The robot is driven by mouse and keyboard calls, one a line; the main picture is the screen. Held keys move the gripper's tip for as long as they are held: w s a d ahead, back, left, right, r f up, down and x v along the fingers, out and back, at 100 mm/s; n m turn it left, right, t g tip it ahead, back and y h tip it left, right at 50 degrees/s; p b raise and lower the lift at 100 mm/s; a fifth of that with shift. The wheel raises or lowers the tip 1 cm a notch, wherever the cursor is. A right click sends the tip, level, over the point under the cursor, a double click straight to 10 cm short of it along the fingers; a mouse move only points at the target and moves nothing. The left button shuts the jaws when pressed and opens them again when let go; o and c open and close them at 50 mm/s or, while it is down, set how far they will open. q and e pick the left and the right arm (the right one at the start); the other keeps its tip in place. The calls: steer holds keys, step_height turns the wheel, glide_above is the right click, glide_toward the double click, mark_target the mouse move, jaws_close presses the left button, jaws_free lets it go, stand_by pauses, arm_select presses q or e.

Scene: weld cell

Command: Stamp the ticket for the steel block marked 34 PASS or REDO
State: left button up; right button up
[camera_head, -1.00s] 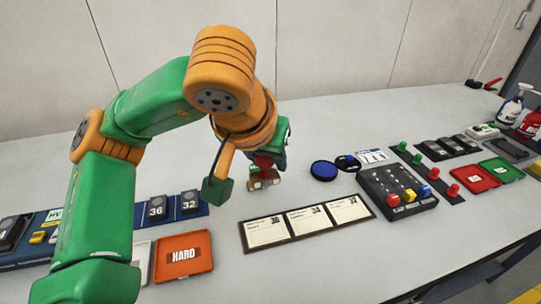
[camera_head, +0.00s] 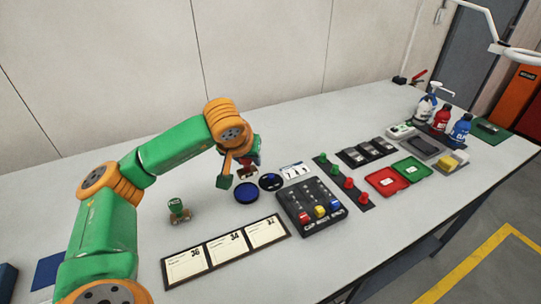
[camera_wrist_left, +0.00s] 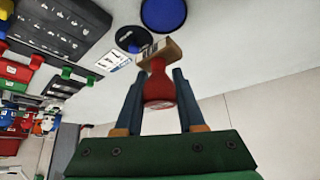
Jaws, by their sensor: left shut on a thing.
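My left gripper (camera_head: 250,162) is shut on the red-handled stamp, which shows clearly in the left wrist view (camera_wrist_left: 159,90) with its wooden base pointing away from the fingers. It is beside the blue ink pad (camera_head: 247,192) and a dark round lid or pad (camera_head: 270,182). A green-handled stamp (camera_head: 178,209) stands upright on the table to the left. The ticket that seems marked 34 (camera_head: 229,248) is the middle one of three in a dark frame; no stamp mark can be made out on it. The steel block marked 34 cannot be identified. My right gripper is not in view.
A black box with coloured knobs (camera_head: 311,206) stands right of the tickets. Farther right are red and green pegs, a red tray (camera_head: 386,181), a green tray (camera_head: 411,169) and several bottles.

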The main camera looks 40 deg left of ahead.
mark_target(247, 188)
arm_select(q)
steer(key=shift+w+a+f, duration=0.15)
steer(key=shift+a+f, duration=0.3)
steer(key=shift+a, duration=0.2)
step_height(247, 188, down, 6)
steer(key=b, duration=0.6)
steer(key=shift+r, duration=0.25)
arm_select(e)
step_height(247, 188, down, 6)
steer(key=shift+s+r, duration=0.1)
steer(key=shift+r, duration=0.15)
arm_select(q)
steer(key=shift+f+b, duration=0.45)
steer(key=shift+f, duration=0.05)
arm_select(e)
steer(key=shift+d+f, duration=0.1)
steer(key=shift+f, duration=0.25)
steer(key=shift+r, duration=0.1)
